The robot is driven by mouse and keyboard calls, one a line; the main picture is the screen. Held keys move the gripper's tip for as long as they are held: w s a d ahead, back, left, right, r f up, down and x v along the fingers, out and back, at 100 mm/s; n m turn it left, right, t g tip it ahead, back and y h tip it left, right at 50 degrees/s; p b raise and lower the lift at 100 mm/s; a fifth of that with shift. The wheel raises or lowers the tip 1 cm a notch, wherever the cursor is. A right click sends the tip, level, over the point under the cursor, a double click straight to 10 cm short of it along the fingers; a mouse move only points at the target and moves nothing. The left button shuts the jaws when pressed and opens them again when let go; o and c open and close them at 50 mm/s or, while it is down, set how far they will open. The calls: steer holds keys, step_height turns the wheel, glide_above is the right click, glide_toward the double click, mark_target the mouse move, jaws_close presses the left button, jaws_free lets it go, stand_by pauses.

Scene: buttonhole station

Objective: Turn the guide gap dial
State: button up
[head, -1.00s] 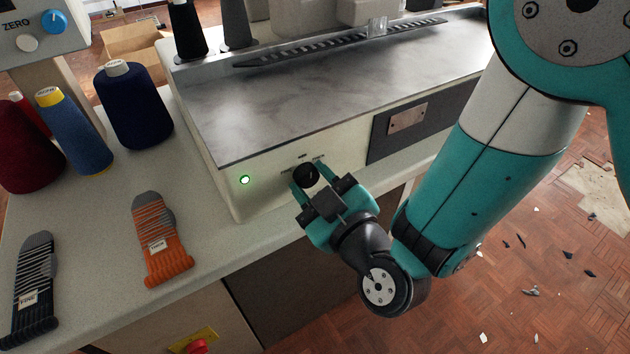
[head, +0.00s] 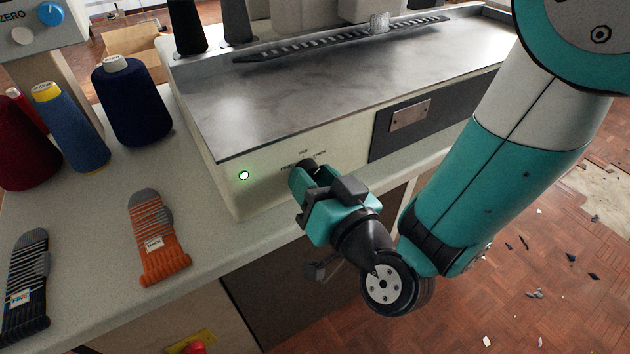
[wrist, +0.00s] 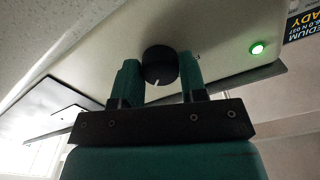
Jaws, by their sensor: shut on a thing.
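The guide gap dial is a round black knob (wrist: 160,66) with a pale pointer line, on the front face of the cream machine (head: 275,178). In the wrist view the pointer line runs toward the lower edge of the knob. My gripper (wrist: 160,82) has one teal finger on each side of the knob and is shut on it. In the head view my gripper (head: 307,172) is rolled, and its fingers hide most of the knob. Small printed labels show above the dial, too small to read fully.
A green lamp (head: 243,175) glows left of the dial. A dark panel with a metal plate (head: 409,113) is at the right. An orange sample (head: 158,240), a black sample (head: 25,285) and thread cones (head: 133,105) lie or stand on the table at left.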

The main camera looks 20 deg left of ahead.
steer(key=shift+f+m, duration=0.1)
steer(key=shift+m, duration=0.7)
steer(key=o, duration=0.9)
